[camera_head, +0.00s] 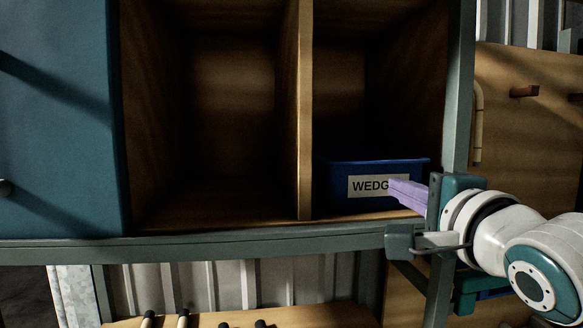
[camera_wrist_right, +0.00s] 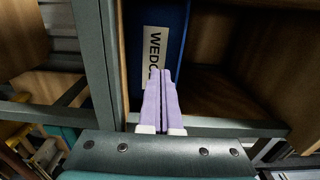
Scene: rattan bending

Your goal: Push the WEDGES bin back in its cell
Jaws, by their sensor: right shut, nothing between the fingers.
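The blue WEDGES bin (camera_head: 335,183) sits on the floor of the right-hand wooden cell (camera_head: 345,80) in the head view, its white label facing out. My right gripper (camera_head: 394,187) comes in from the right, its purple fingers shut and empty. The fingertips overlap the right end of the label and hide its last letters. In the right wrist view, the shut fingers (camera_wrist_right: 163,80) point at the front of the bin (camera_wrist_right: 172,30), close to the label (camera_wrist_right: 153,55). I cannot tell whether they touch it. My left gripper is not in view.
A wooden divider (camera_head: 305,110) separates the bin's cell from an empty cell (camera_head: 225,100) on the left. A grey metal post (camera_head: 459,80) and front rail (camera_head: 250,245) frame the cells. A blue door panel (camera_head: 55,120) stands at the left. Several tool handles (camera_head: 183,318) show below.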

